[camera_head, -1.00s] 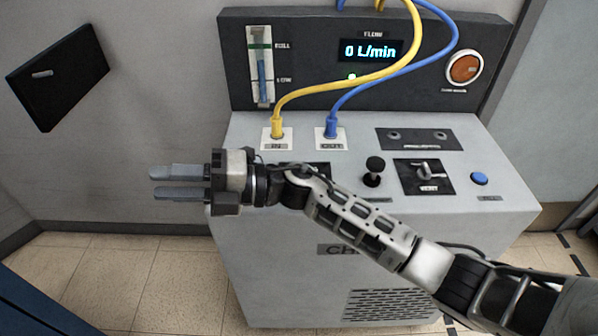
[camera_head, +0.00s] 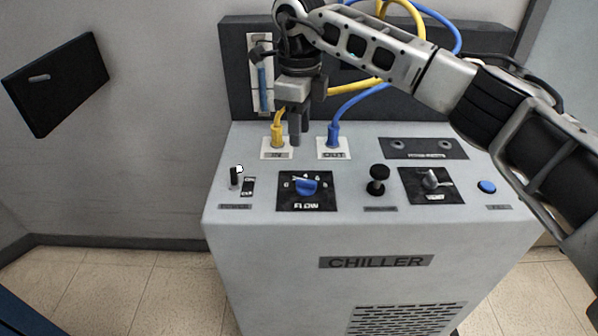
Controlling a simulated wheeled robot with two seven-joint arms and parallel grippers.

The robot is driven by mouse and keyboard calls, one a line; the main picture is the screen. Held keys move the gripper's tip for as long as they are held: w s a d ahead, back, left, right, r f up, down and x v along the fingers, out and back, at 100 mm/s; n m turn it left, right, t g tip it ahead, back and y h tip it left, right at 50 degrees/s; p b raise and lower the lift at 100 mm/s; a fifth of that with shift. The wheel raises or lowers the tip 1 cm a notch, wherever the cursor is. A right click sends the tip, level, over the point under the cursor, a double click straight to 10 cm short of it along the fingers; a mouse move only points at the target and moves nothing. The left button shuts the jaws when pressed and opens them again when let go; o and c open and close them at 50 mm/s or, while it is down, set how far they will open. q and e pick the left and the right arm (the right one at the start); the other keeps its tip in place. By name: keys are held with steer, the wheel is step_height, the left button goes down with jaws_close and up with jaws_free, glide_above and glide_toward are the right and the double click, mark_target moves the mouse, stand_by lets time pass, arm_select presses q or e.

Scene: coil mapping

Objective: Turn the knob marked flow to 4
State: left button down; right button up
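The flow knob (camera_head: 306,187) is blue and sits on a black plate marked FLOW (camera_head: 306,205) on the chiller's top. Small white scale marks surround it; which mark it points to is too small to tell. My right gripper (camera_head: 298,138) points down behind the flow knob, apart from it, between the yellow and blue hose ends. Its fingers overlap in this view, so their gap cannot be judged. Nothing shows held in it. My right arm hides the flow display. My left gripper is not in view.
The yellow hose plug (camera_head: 278,134) and blue hose plug (camera_head: 333,134) stand close on either side of the gripper. A power switch (camera_head: 236,177) is left of the flow plate. A black knob (camera_head: 377,178), a grey lever (camera_head: 431,180) and a blue button (camera_head: 486,187) are to the right.

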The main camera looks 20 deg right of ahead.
mark_target(299, 179)
step_height(299, 179, down, 12)
steer(key=shift+r+p, duration=0.2)
steer(key=shift+p, duration=0.3)
jaws_close()
